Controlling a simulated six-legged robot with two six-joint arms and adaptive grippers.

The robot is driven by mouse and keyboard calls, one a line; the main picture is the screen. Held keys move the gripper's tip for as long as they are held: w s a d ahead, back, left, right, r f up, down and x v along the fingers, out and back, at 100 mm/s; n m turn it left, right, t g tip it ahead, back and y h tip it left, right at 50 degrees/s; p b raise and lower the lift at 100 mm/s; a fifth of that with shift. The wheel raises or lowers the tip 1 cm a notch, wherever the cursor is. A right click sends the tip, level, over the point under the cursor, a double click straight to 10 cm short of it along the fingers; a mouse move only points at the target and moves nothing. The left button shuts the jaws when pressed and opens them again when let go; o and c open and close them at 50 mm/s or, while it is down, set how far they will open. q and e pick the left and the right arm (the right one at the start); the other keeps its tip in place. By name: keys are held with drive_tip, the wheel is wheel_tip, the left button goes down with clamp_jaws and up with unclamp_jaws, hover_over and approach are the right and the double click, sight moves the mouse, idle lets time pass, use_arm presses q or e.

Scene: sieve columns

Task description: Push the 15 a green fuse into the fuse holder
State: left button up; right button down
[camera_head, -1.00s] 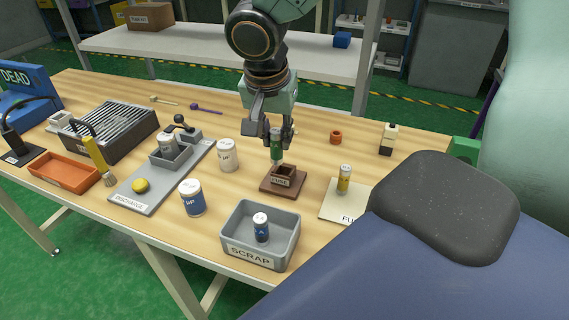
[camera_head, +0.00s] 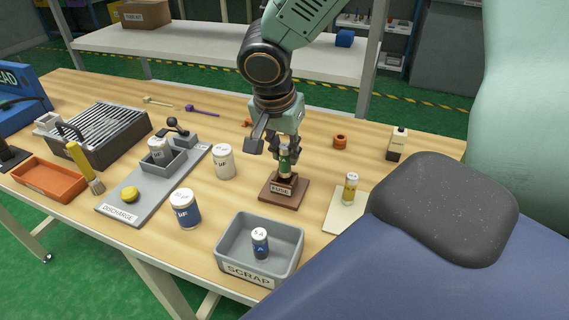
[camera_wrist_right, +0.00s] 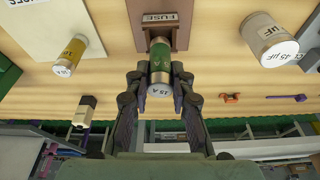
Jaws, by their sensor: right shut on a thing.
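The green 15 A fuse (camera_head: 285,162) stands upright at the brown fuse holder (camera_head: 284,188), which is marked FUSE. Its lower end is at the holder's opening; how deep it sits I cannot tell. In the right wrist view the fuse (camera_wrist_right: 160,63) has a green body, metal bands and a 15 A end cap, with the holder (camera_wrist_right: 160,20) beyond it. My right gripper (camera_head: 285,152) is shut on the fuse, and its two fingers (camera_wrist_right: 160,88) flank the cap end. My left gripper is not in view.
A yellow fuse (camera_head: 350,188) stands on a cream plate (camera_head: 340,218) to the right. A grey SCRAP bin (camera_head: 240,265) with a blue fuse (camera_head: 260,243) is in front. White capacitors (camera_head: 223,162) and the grey DISCHARGE board (camera_head: 122,205) are to the left.

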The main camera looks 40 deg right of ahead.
sight(284, 175)
drive_tip(key=shift+s+f, duration=0.1)
drive_tip(key=shift+f, duration=0.55)
drive_tip(key=shift+a+f+b, duration=0.25)
drive_tip(key=shift+f+b, duration=0.35)
drive_tip(key=shift+f, duration=0.55)
drive_tip(key=shift+w+d+f, duration=0.1)
drive_tip(key=shift+w+f, duration=0.05)
drive_tip(key=shift+w, duration=0.05)
drive_tip(key=shift+d, duration=0.15)
drive_tip(key=shift+s, duration=0.1)
drive_tip(key=shift+f+b, duration=0.1)
drive_tip(key=shift+b, duration=0.2)
drive_tip(key=c, duration=1.2)
unclamp_jaws()
drive_tip(key=shift+o, duration=0.2)
